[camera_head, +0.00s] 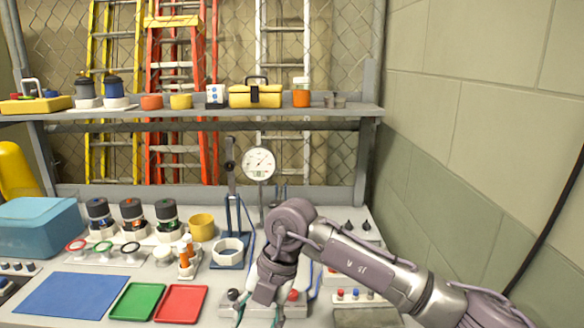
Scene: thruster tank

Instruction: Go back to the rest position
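My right arm comes in from the right over the bench, and its wrist bends down near the bench's front. My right gripper (262,300) is at the lower middle, over a small panel with a red button and dark knobs. My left gripper and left arm are not in view.
On the bench are a blue mat (70,295), green tray (137,301), red tray (181,304), blue bin (40,228), yellow cup (202,227), several dark-topped canisters and a dial gauge (258,164). A shelf (200,113) spans behind; a block wall (480,130) stands right.

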